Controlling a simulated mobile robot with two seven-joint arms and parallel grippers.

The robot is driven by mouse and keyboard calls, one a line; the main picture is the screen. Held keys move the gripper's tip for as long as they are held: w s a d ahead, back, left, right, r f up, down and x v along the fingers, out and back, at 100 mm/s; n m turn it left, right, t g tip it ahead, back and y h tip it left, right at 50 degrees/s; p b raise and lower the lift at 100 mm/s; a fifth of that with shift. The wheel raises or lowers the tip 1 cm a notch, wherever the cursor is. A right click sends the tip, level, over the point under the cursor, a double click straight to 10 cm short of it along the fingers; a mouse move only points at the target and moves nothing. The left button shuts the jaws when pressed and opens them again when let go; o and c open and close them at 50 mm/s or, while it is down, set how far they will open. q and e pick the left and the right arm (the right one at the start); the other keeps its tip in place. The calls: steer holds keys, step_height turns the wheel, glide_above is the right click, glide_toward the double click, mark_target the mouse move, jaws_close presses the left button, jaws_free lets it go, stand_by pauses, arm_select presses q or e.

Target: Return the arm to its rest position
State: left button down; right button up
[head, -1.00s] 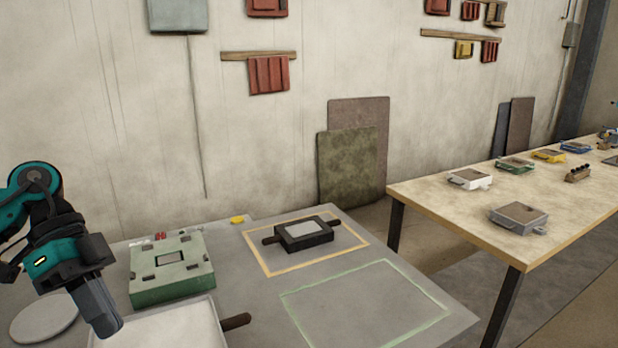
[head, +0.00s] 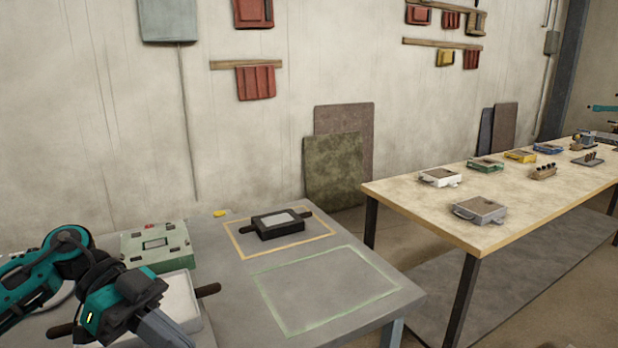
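My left arm comes in from the lower left of the head view, teal and black. Its gripper (head: 165,330) is over the front left of the grey table (head: 400,297), in front of a white tray with dark handles (head: 183,298). The gripper's fingers look close together, but I cannot tell whether they are shut or hold anything. The gripper and arm hide part of the tray. My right gripper is not in view.
A green box (head: 157,245) stands behind the tray. A black mould with handles (head: 279,224) sits inside a yellow outline. The green-outlined area (head: 335,290) is empty. A wooden table (head: 420,205) with several small boxes stands at the right.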

arm_select(q)
steer(key=w+d+f+n+t+h, duration=0.2)
steer(key=w+d+n+t+h, duration=0.2)
steer(key=d+n+t+h, duration=0.7)
steer(key=a+f+n+t+y, duration=0.4)
steer(key=a+f+t+y, duration=0.3)
steer(key=f+t+y, duration=0.65)
steer(key=s+a+f+n+g+y, duration=0.1)
steer(key=s+a+f+g+y, duration=0.1)
steer(key=s+f+g+y, duration=0.5)
steer(key=s+f+g, duration=0.3)
steer(key=s+f, duration=0.1)
steer(key=f, duration=0.2)
steer(key=shift+s+a, duration=0.15)
steer(key=shift+s, duration=0.2)
steer(key=shift+y, duration=0.25)
